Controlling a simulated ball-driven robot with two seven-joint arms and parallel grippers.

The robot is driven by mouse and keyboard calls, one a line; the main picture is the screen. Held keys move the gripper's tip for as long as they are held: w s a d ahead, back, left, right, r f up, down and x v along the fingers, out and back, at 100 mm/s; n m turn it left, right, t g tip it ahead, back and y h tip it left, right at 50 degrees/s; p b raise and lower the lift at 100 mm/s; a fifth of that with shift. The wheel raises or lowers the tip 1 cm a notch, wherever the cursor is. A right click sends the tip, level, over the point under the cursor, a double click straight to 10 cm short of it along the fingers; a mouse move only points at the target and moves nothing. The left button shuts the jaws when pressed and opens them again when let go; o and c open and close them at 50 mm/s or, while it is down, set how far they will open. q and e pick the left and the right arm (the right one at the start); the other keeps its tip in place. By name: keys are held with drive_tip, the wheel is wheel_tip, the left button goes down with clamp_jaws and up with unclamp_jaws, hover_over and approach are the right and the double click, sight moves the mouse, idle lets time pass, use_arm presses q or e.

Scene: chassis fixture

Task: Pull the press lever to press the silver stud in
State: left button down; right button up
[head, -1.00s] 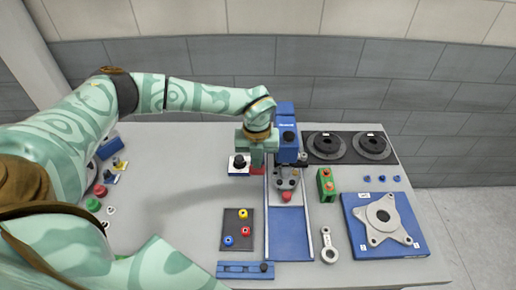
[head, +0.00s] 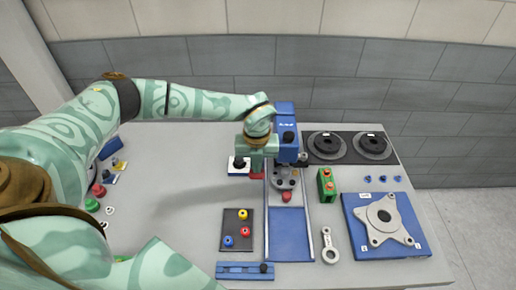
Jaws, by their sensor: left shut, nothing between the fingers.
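The blue press (head: 285,112) stands at the back middle of the table, with a black knob (head: 289,137) on its front. A small dark-tipped part (head: 303,158) juts from its right side; I cannot tell whether this is the lever. A grey carriage (head: 285,179) with a red knob (head: 286,197) sits below the press head on a rail. The silver stud cannot be made out. My left gripper (head: 257,168) is shut and empty, pointing down just left of the press, above a red piece (head: 257,176). My right gripper is out of view.
A white block with a black top (head: 239,165) is close left of the gripper. A dark tray (head: 237,230) with coloured knobs lies in front. A green block (head: 326,185), a blue plate (head: 400,246) and a black base with round parts (head: 347,136) stand to the right.

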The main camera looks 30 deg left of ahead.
use_arm(q)
drive_tip(key=shift+a+f, duration=0.1)
drive_tip(key=shift+f, duration=0.1)
drive_tip(key=shift+f+b, duration=0.3)
drive_tip(key=shift+f, duration=0.35)
idle(0.3)
drive_tip(key=shift+w+f+b, duration=0.1)
drive_tip(key=shift+f+b, duration=0.25)
drive_tip(key=shift+f, duration=0.3)
drive_tip(key=shift+f, duration=0.25)
idle(0.4)
